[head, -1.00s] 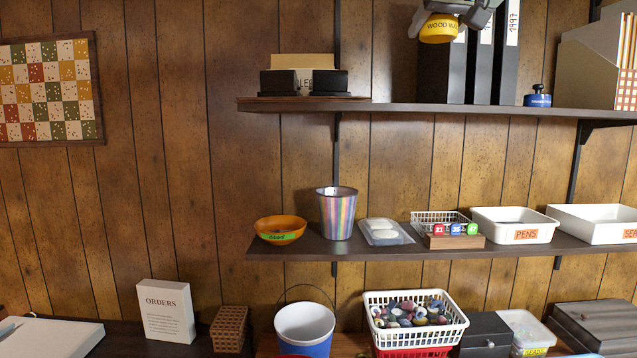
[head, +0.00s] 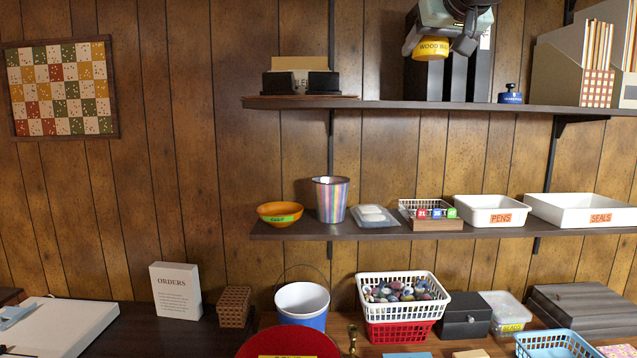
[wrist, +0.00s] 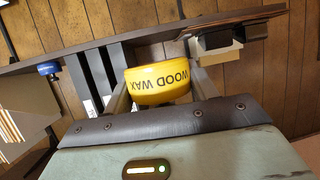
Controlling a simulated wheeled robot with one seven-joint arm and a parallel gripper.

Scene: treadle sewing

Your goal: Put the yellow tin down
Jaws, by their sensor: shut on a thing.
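The yellow tin (head: 432,48), labelled WOOD WAX, is held in my gripper (head: 414,42) in front of the upper shelf (head: 390,104), at the height of the black binders behind it. It hangs clear above the shelf's front edge in the head view. In the wrist view the tin (wrist: 158,84) sits between my two fingers, its label upside down. My gripper is shut on it. The gripper body hides part of the binders.
The upper shelf carries a card holder (head: 305,80) at left, black binders (head: 470,75), a blue stamp (head: 511,94) and magazine files (head: 575,70). Bare shelf lies between card holder and binders.

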